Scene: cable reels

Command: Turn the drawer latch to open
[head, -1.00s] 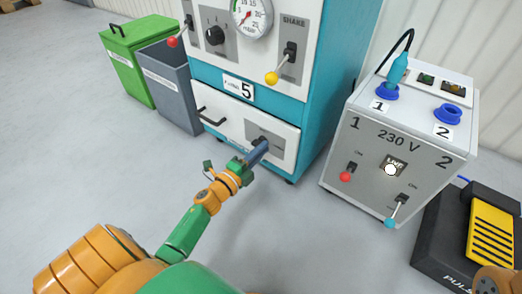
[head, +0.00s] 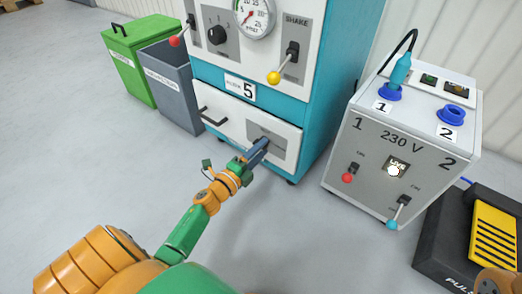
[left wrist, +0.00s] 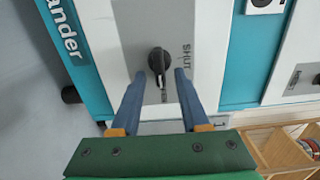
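The drawer latch is a black knob (left wrist: 158,62) on a grey plate (left wrist: 205,30), with the word SHUT beside it; in the left wrist view the knob's long grip runs up and down. The drawer (head: 222,115), with a black bar handle, is closed in the white front of the teal cabinet. My left gripper (head: 264,143) is at the latch plate and hides the knob in the head view. In the left wrist view its two blue fingers (left wrist: 159,76) are apart, one on each side of the knob, with gaps visible. My right gripper is not in view.
The cabinet has levers with red and yellow balls (head: 273,77) above the drawer. A 230 V box (head: 390,150) stands to the right, with a black and yellow pedal (head: 495,235) beside it. Green (head: 135,60) and grey (head: 168,85) bins stand left. The floor in front is clear.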

